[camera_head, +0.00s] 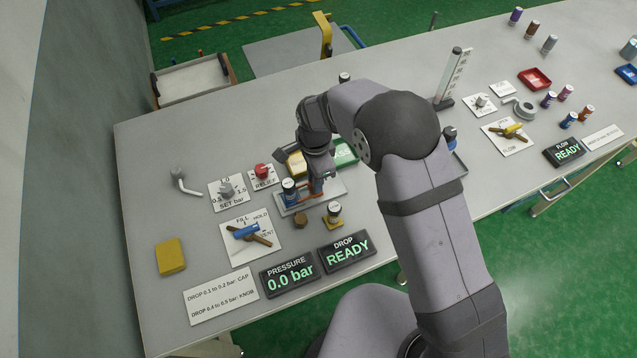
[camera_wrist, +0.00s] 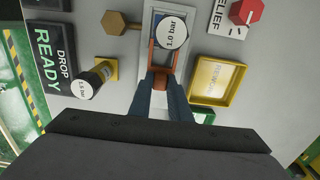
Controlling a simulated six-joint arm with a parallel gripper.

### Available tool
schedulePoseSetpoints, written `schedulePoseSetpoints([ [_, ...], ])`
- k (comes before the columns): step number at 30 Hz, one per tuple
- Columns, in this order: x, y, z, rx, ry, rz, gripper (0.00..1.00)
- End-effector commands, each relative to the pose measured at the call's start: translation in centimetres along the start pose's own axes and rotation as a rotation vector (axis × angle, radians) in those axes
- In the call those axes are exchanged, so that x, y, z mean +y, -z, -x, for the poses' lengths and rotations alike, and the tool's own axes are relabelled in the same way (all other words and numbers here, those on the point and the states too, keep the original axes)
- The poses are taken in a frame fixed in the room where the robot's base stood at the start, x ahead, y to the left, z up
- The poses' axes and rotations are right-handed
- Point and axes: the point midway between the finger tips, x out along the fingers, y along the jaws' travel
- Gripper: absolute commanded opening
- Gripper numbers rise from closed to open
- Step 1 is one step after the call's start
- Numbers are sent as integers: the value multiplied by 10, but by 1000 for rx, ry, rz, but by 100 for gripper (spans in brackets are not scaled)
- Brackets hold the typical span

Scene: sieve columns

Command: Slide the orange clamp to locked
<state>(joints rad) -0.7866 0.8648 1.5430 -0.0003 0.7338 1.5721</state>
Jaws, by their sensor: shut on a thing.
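The orange clamp (camera_wrist: 160,82) is a small fork-shaped slider in the wrist view. Its two arms reach along both sides of a column with a white cap marked 1.0 bar (camera_wrist: 171,32). My gripper (camera_wrist: 161,76) has its two fingers closed on the clamp's near end. In the head view the column (camera_head: 289,185) stands on a grey base plate (camera_head: 333,190), with my gripper (camera_head: 315,190) just to its right. There my fingers largely hide the clamp. Whether the clamp is at its locked end cannot be told.
A 1.5 bar column (camera_wrist: 88,83) on a yellow base and a brown hex knob (camera_wrist: 114,22) stand left in the wrist view. A yellow tray (camera_wrist: 234,98) and red relief knob (camera_wrist: 246,12) lie right. Pressure (camera_head: 288,277) reads 0.0 bar; Drop (camera_head: 346,251) reads READY.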

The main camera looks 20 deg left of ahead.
Motion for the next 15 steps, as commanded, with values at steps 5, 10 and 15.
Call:
schedulePoseSetpoints([
  [5, 0, -6, 0, -1, 0, 1, 0],
  [10, 0, -10, 0, -1, 0, 1, 0],
  [15, 0, -15, 0, -1, 0, 0, 0],
])
